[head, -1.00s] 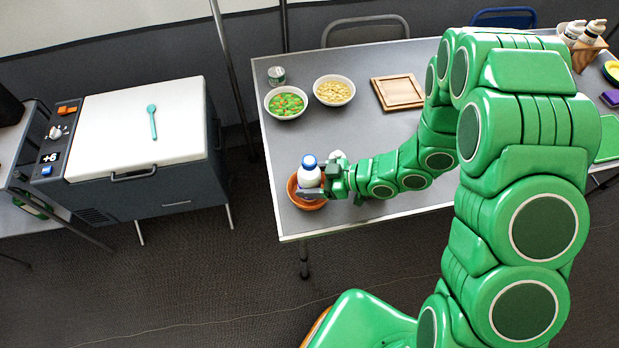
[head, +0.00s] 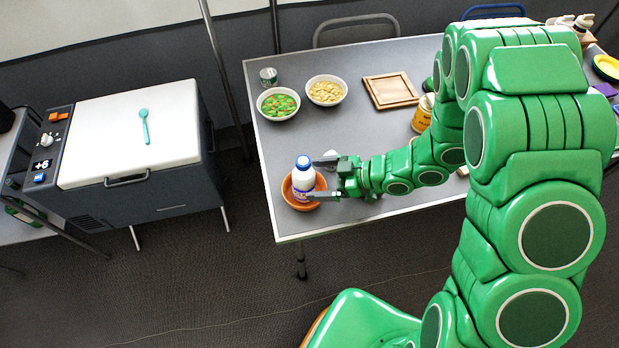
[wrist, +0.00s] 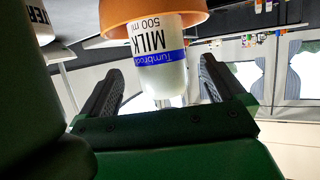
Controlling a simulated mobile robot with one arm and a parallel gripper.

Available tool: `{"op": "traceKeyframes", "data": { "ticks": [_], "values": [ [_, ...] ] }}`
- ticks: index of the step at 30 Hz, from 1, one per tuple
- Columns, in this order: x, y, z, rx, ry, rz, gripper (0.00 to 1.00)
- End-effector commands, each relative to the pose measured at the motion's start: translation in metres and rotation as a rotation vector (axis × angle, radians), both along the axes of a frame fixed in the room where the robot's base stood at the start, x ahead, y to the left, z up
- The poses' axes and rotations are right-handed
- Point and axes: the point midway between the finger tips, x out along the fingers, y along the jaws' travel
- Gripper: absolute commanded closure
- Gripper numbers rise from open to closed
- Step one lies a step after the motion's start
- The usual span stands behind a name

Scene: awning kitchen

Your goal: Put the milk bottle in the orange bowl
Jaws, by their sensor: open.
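The milk bottle (head: 303,176), white with a blue cap and a blue band, stands in the orange bowl (head: 290,198) near the left front corner of the table. In the wrist view, the bottle (wrist: 160,60) reads MILK 500 ml, and its base is hidden by the orange bowl (wrist: 150,12). My gripper (head: 325,178) is open just to the right of the bottle. Its fingers are spread to either side of the bottle, with visible gaps in the wrist view (wrist: 160,88).
A bowl of green and orange vegetables (head: 278,104), a bowl of pale food (head: 326,91) and a can (head: 268,76) stand at the back left of the table. A wooden tray (head: 390,91) lies behind my arm. A yellow jar (head: 422,113) stands beside the arm.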

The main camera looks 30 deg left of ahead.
Motion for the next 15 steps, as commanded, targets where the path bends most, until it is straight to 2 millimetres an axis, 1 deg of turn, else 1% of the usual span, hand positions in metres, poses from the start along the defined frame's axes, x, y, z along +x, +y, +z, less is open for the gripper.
{"op": "traceKeyframes", "data": {
  "ticks": [1, 9, 15],
  "values": [
    [0.003, -0.006, 0.002, -0.001, -0.002, -0.001, 0.03],
    [0.014, -0.033, 0.014, -0.001, 0.0, -0.001, 0.03],
    [0.021, -0.05, 0.022, 0.0, 0.002, -0.002, 0.03]
  ]
}}
